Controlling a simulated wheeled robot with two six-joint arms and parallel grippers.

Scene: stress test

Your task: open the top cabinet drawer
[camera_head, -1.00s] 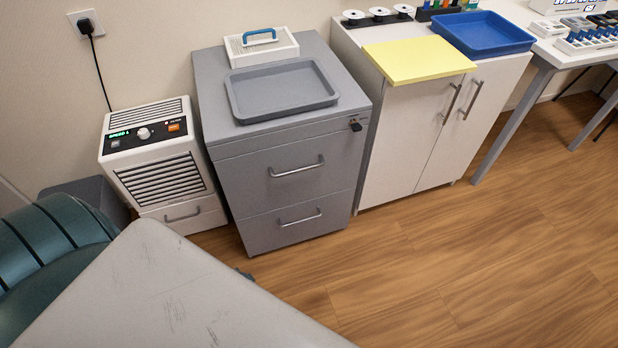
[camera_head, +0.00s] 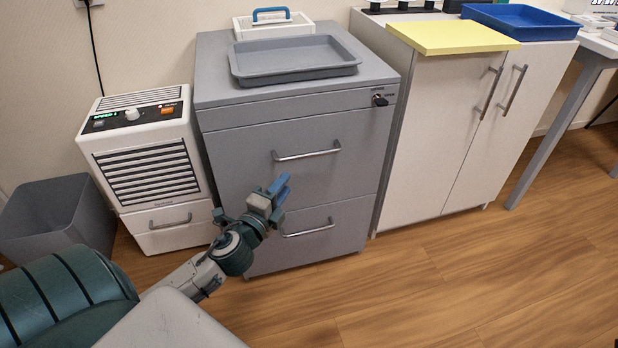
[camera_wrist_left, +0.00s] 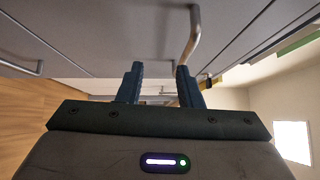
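The grey cabinet (camera_head: 240,160) stands against the wall with two drawers, and both look closed. The top drawer's bar handle (camera_head: 306,152) is level and silver; it also shows in the left wrist view (camera_wrist_left: 193,38). The lower drawer's handle is just right of my left gripper (camera_head: 279,193) in the head view. My left gripper is open and empty, in front of the cabinet, below the top handle. In the left wrist view its fingers (camera_wrist_left: 160,84) are apart, and the top handle lies ahead of the right-hand finger, not between them. My right gripper is out of view.
A key sits in the cabinet lock (camera_head: 380,99). A grey tray (camera_head: 290,76) lies on the cabinet top. A white heater-like unit (camera_head: 148,165) and a grey bin (camera_head: 45,222) stand left. A white cupboard (camera_head: 425,140) stands right. The floor in front is clear.

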